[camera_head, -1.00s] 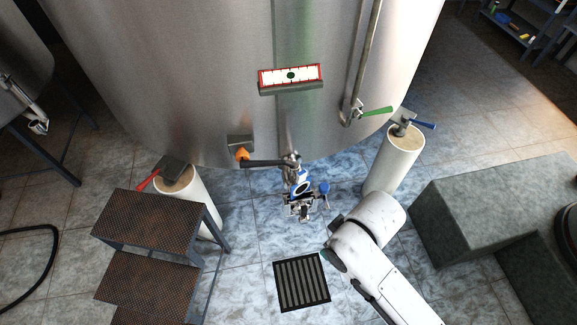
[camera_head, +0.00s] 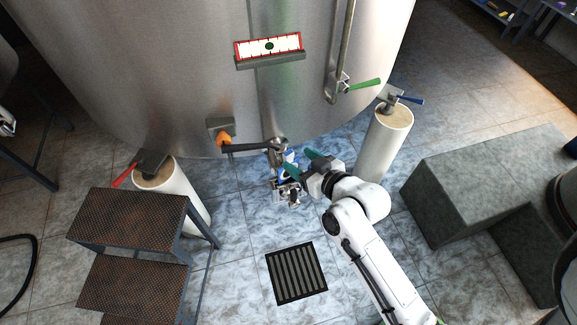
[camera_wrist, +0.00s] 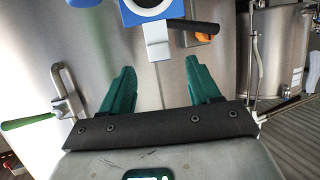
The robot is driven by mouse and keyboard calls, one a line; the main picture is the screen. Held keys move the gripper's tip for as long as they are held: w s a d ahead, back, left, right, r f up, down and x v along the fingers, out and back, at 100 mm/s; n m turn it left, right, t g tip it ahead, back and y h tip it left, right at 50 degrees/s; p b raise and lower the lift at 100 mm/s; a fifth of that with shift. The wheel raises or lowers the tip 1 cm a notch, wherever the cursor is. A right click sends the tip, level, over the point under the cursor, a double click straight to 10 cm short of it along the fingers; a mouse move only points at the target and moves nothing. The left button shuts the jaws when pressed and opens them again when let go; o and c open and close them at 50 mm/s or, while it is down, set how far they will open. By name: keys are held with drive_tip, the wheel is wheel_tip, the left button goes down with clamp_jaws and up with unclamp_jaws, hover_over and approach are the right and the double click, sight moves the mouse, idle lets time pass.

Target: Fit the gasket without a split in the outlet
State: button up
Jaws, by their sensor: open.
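The outlet (camera_head: 276,152) is a metal pipe fitting low on the tank front, with a black lever beside it. A blue piece (camera_head: 289,160) shows just below it, partly behind my gripper. A metal fitting with clamp-like parts (camera_head: 288,192) is below the outlet. My gripper (camera_head: 304,164) is open, its green fingers close to the blue piece. Nothing shows between the fingers in the wrist view (camera_wrist: 160,88).
The tank (camera_head: 190,70) fills the back. A black lever (camera_head: 248,148) reaches left from the outlet. Pale pedestals stand left (camera_head: 172,192) and right (camera_head: 386,140). Steps (camera_head: 130,218) are at left, a grey block (camera_head: 480,170) at right. Floor around the drain grate (camera_head: 297,273) is clear.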

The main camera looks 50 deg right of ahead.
sight(290, 155)
drive_tip(key=shift+p+x, duration=0.5)
drive_tip(key=shift+x, duration=3.35)
drive_tip(key=shift+a+f, duration=0.1)
drive_tip(key=shift+c, duration=0.4)
clamp_jaws()
